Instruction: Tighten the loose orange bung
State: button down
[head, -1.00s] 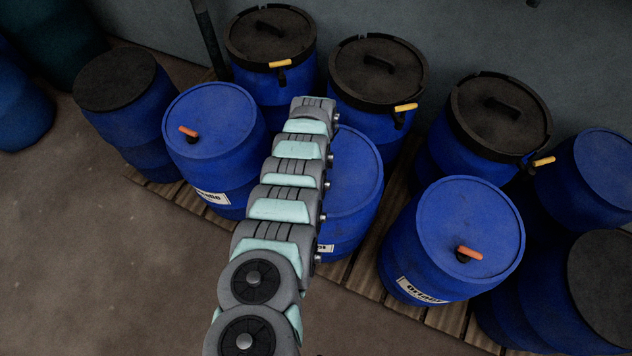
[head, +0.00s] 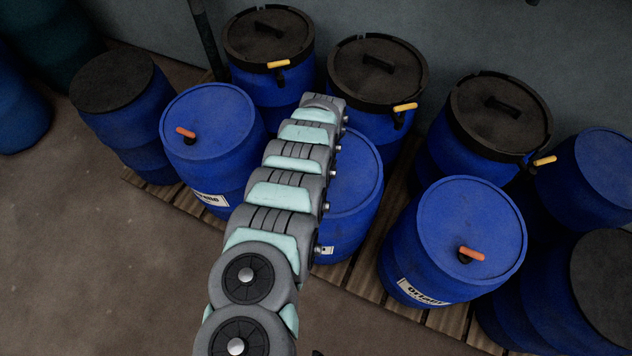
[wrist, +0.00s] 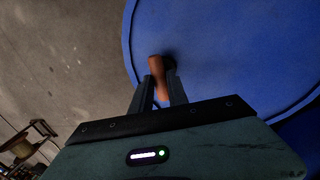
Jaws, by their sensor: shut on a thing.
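In the wrist view, an orange bung (wrist: 156,66) sits near the rim of a blue drum lid (wrist: 225,50). My gripper (wrist: 159,84) is shut on the bung's handle, one finger on each side. In the head view my arm hides my gripper and this bung. The middle blue drum (head: 357,185) shows only partly behind the arm. Another orange bung (head: 186,133) is on the left blue drum (head: 222,115), and one more (head: 470,254) is on the right blue drum (head: 440,225). I cannot tell how tightly any bung sits.
Black-lidded drums with yellow handles stand behind, including one at the back left (head: 268,35) and one at the back right (head: 500,115). The drums stand on a wooden pallet (head: 365,280). Bare floor (head: 90,260) lies at the left and front.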

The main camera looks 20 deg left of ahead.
jog(key=c, duration=1.3)
grip_release()
jog(key=shift+r, duration=0.1)
notch_tip(320, 180, up, 10)
jog(key=w, duration=0.2)
jog(key=shift+r, duration=0.25)
jog(key=shift+w, duration=0.1)
